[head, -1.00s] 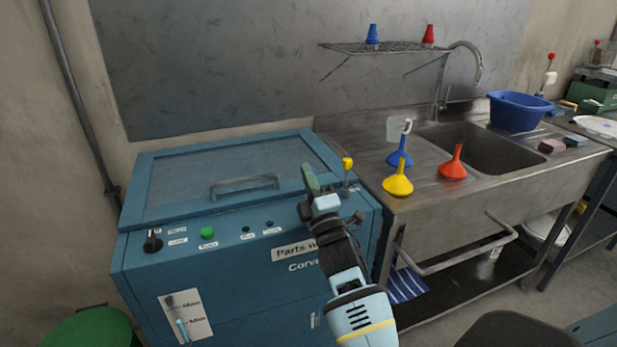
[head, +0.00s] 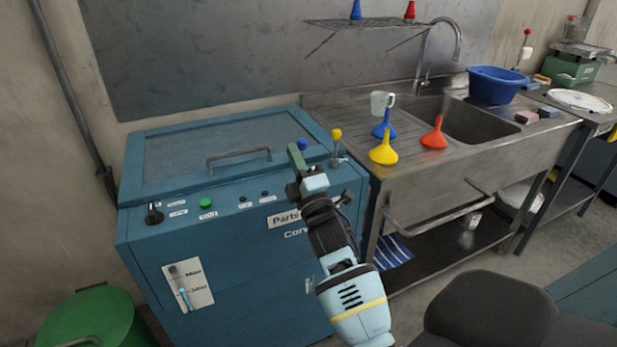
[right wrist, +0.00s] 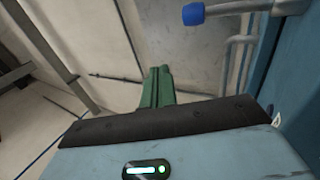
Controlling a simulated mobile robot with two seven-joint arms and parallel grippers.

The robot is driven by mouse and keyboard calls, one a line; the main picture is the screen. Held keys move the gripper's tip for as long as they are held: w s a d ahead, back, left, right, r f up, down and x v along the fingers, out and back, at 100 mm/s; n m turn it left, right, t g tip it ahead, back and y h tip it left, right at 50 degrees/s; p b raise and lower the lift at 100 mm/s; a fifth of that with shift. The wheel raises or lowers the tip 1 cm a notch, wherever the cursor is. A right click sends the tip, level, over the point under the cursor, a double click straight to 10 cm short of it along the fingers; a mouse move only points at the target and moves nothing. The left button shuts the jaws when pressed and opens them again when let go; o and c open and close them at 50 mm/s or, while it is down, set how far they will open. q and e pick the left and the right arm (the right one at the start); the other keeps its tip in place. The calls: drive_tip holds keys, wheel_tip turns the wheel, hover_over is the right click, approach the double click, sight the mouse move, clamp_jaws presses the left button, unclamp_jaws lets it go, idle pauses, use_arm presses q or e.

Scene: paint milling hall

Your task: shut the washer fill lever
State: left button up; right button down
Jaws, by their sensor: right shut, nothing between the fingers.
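The blue parts washer (head: 250,250) stands at left with its lid down. At its top right corner are an upright lever with a yellow knob (head: 336,135) and a blue-tipped part (head: 302,144). I cannot tell which of them is the fill lever. In the right wrist view a metal lever with a blue cap (right wrist: 193,14) runs along the top edge. My right gripper (head: 296,157) is shut and empty, just in front of the blue tip. Its green fingers (right wrist: 157,85) look apart from the blue cap in the right wrist view. My left gripper is not in view.
A steel sink unit (head: 470,165) adjoins the washer on the right. Yellow (head: 383,151), blue (head: 384,128) and red (head: 434,135) funnels and a white mug (head: 381,101) stand on its drainboard. A green bin (head: 95,318) is at lower left, and a dark seat (head: 490,310) at lower right.

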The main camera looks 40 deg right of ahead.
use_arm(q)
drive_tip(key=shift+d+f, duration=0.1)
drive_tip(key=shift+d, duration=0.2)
use_arm(e)
drive_tip(key=s+a, duration=0.1)
drive_tip(key=s, duration=0.7)
drive_tip(key=shift+a+r, duration=0.15)
drive_tip(key=shift+r, duration=0.1)
drive_tip(key=shift+s, duration=0.1)
